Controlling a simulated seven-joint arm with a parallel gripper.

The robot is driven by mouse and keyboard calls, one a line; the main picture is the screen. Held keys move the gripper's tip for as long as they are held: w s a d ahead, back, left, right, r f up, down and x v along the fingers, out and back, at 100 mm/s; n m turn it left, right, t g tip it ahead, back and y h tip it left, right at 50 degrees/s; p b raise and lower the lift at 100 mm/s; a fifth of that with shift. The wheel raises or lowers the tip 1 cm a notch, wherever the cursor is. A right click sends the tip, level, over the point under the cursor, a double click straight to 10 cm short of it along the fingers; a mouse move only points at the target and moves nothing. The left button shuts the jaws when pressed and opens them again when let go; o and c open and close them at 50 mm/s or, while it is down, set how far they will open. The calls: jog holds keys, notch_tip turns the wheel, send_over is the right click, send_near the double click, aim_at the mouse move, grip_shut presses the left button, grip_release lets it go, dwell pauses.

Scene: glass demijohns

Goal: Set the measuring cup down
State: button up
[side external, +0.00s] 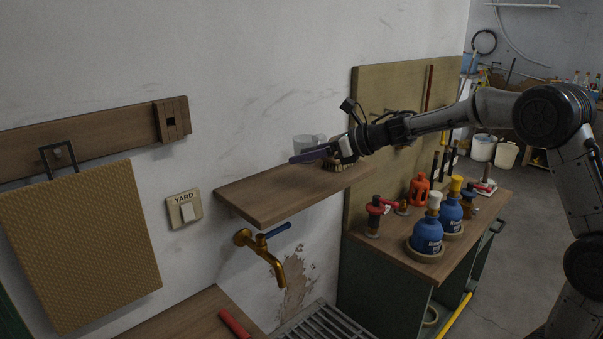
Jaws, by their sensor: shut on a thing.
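A clear, greyish measuring cup (304,142) shows at the wall end of my reach, above the back part of the wooden shelf (262,198). My gripper (326,150) comes in from the right and is shut on the cup. A dark purple bar (309,155) crosses the cup's front and hides its lower part; I cannot tell whether it is a finger or a handle. I cannot tell whether the cup's base touches the shelf.
A brown brush-like object (336,164) sits on the shelf under my gripper. The shelf's left part is bare. A brass tap (265,258) with a blue lever is below. Blue bottles (427,232) and red tools stand on the bench (393,250) to the right.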

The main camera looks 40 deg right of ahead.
aim_at(301, 182)
jog(key=shift+w+f, duration=0.55)
jog(key=shift+f, duration=0.05)
jog(key=f, duration=0.3)
jog(key=shift+w, duration=0.4)
jog(key=shift+f, duration=0.5)
jog(key=shift+f, duration=0.15)
jog(key=o, duration=1.4)
